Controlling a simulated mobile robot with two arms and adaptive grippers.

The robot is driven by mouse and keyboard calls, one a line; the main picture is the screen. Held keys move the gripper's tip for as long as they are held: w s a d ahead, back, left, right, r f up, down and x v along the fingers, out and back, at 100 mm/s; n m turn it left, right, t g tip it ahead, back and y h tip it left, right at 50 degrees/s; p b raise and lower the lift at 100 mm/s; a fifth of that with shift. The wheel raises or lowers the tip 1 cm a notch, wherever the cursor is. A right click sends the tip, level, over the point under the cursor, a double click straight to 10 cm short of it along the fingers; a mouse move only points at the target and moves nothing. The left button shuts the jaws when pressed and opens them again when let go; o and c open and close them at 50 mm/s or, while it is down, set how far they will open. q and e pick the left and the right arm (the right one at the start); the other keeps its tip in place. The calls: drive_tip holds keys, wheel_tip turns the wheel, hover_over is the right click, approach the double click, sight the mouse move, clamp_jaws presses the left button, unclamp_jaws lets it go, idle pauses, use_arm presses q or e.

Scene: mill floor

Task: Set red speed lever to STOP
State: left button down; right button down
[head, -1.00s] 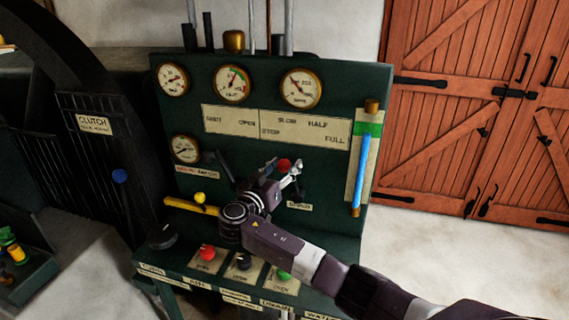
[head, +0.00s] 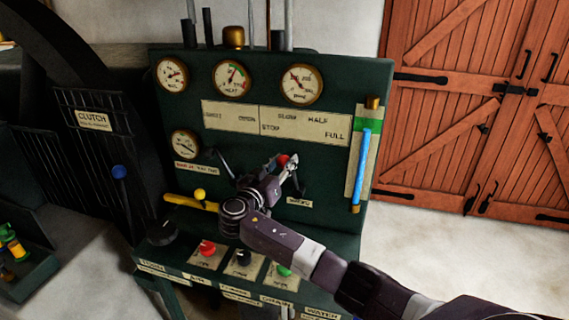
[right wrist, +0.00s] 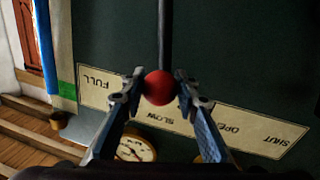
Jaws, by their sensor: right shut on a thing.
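The red ball knob of the speed lever (head: 282,160) sits in front of the green panel, below the label plate (head: 305,126) with STOP at its left, SLOW and HALF in the middle and FULL at its right. The knob is below the STOP and SLOW words. My right gripper (head: 287,166) is shut on the knob. In the right wrist view the red knob (right wrist: 160,88) lies between both fingers, with its dark rod running up the picture. The lever's lower part is mostly hidden by my gripper in the head view. My left gripper is not in view.
A black lever (head: 222,165) stands just left of my gripper, and a yellow-knobbed lever (head: 199,194) lower left. A blue sight tube (head: 361,165) is at the panel's right. Red, black and green knobs (head: 207,248) sit below my arm. Floor at right is clear.

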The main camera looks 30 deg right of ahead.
drive_tip(key=w+a+f+n+b, duration=0.2)
drive_tip(key=w+a+n+b, duration=0.1)
drive_tip(key=b, duration=0.8)
drive_tip(key=shift+w+a+f+n+t+h, duration=0.35)
drive_tip(key=shift+w+n, duration=0.25)
drive_tip(key=shift+n, duration=0.4)
drive_tip(key=c, duration=1.5)
unclamp_jaws()
drive_tip(key=shift+o, duration=0.2)
drive_tip(key=shift+a, duration=0.1)
drive_tip(key=r+v, duration=0.1)
drive_tip(key=v, duration=1.1)
drive_tip(key=shift+f, duration=0.5)
